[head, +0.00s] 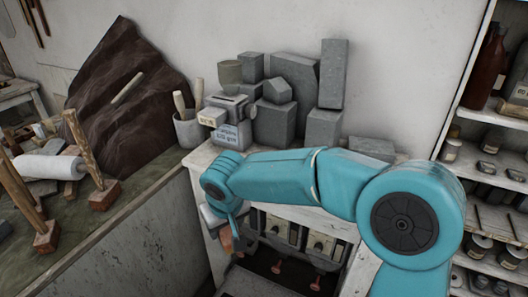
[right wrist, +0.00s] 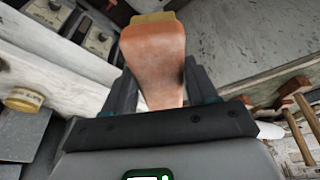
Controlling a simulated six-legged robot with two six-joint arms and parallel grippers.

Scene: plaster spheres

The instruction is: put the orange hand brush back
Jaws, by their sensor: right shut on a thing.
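The orange hand brush (right wrist: 152,60) is between the dark fingers of my right gripper (right wrist: 163,82) in the right wrist view. Its yellowish end (right wrist: 152,18) points away from the gripper. In the head view my right gripper (head: 226,222) hangs in front of the pale cabinet, below the teal arm. Only a small orange-brown bit of the brush (head: 226,240) shows there, and the arm and gripper hide most of it. The gripper is shut on the brush. My left gripper is in neither view.
Grey blocks (head: 290,108) and a pot with handles (head: 187,128) stand on the cabinet top. A bench with a white roll (head: 50,167) and a dark rock-like mass (head: 122,95) is at the left. Shelves with jars (head: 490,150) stand at the right.

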